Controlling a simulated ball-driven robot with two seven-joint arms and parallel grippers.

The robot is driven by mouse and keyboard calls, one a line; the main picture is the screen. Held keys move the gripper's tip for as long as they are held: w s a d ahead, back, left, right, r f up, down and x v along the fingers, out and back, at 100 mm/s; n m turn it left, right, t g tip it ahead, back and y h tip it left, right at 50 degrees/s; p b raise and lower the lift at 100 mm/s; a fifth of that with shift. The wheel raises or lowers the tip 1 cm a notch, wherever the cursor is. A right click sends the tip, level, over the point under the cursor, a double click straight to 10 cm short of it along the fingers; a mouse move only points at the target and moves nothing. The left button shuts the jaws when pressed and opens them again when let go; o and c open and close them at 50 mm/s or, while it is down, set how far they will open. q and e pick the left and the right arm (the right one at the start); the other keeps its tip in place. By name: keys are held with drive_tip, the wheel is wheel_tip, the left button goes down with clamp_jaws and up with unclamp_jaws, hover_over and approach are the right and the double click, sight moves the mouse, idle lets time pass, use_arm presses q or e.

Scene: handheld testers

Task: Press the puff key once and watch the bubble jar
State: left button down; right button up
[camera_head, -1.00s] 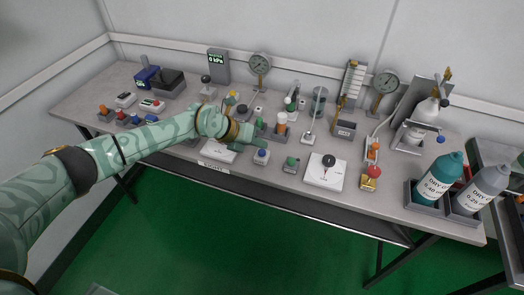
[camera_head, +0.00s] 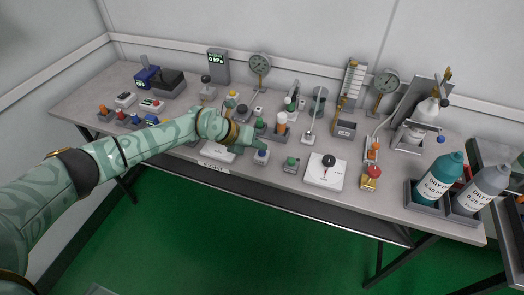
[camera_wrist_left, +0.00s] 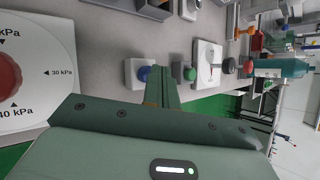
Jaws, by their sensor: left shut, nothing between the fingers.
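My left gripper (camera_head: 258,144) is shut and empty, reaching over the front middle of the bench. Its fingertips are at a small pale box with a blue button (camera_head: 262,153). In the left wrist view the shut fingers (camera_wrist_left: 165,80) point between the blue button (camera_wrist_left: 144,73) and a green button on a grey box (camera_wrist_left: 190,74). I cannot tell whether they touch the blue button, or which button is the puff key. A pale bottle on a tilted stand (camera_head: 425,113) is at the back right. I cannot tell whether it is the bubble jar. My right gripper is not in view.
A white plate with a black knob (camera_head: 339,180) and a red-topped yellow block (camera_head: 370,178) lie right of the gripper. Gauges (camera_head: 260,66) and tubes line the back. Teal (camera_head: 438,180) and grey bottles stand at the right. A red-knobbed kPa dial (camera_wrist_left: 45,65) is close by.

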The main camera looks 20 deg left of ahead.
use_arm(q)
drive_tip(key=shift+f, duration=0.5)
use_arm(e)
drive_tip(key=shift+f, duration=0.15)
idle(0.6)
use_arm(q)
drive_tip(key=shift+r+p, duration=0.6)
drive_tip(key=shift+r, duration=0.3)
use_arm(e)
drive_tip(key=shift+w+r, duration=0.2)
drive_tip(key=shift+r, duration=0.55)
use_arm(q)
drive_tip(key=shift+r, duration=0.1)
wheel_tip(320, 180, up, 5)
drive_tip(key=p, duration=0.4)
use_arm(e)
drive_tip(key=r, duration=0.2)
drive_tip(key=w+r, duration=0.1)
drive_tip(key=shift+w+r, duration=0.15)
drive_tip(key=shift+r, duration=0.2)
